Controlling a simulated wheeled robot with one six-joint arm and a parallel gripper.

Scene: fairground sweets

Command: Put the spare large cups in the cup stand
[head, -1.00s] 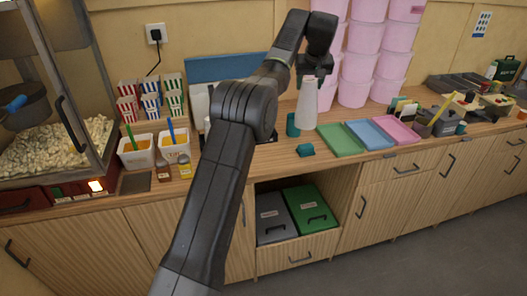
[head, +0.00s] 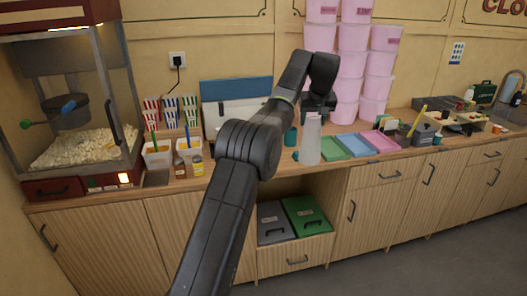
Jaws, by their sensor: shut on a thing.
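My gripper (head: 317,108) is shut on the upper end of a tall, pale, tapered thing (head: 311,142), which hangs upright in front of the counter. It looks like a cup stack or a bottle; I cannot tell which. A teal cylinder (head: 291,137) stands just behind it to the left, partly hidden by my arm. A small teal block (head: 295,156) lies in front of that. Striped red, blue and green cups (head: 171,112) stand in columns at the back left. I cannot tell for sure which thing is the cup stand.
Green (head: 333,148), blue (head: 357,144) and pink (head: 381,140) trays lie right of the held thing. Tall pink tub stacks (head: 351,70) stand behind. A popcorn machine (head: 75,150) fills the left end. White bins (head: 158,155) with bottles stand left of my arm.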

